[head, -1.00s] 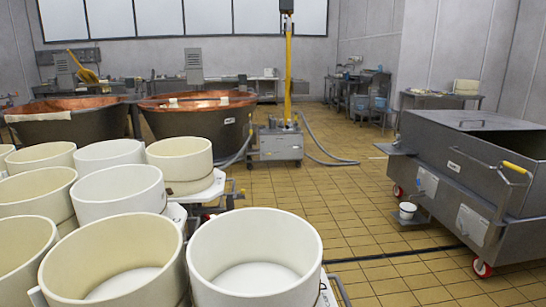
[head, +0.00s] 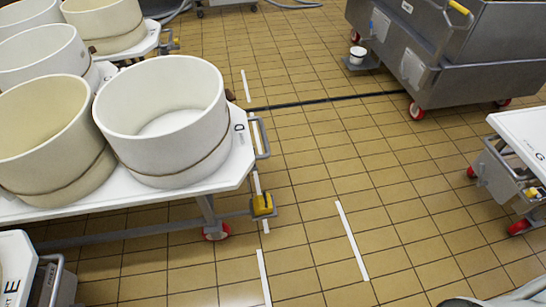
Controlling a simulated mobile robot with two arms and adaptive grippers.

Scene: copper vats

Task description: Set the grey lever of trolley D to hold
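Trolley D (head: 236,160) is a white-topped trolley at the left of the head view, with a letter that looks like D near its right edge. It carries several cream tubs (head: 165,110). A grey looped handle (head: 262,138) is at its right end. Neither of my grippers is in view.
Trolley E (head: 14,265) is at the bottom left. Another white-topped trolley (head: 522,130) stands at the right edge. A large grey metal wagon (head: 440,55) is at the upper right, with a small white bucket (head: 358,53) beside it. Tiled floor (head: 320,165) with white lines lies clear between.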

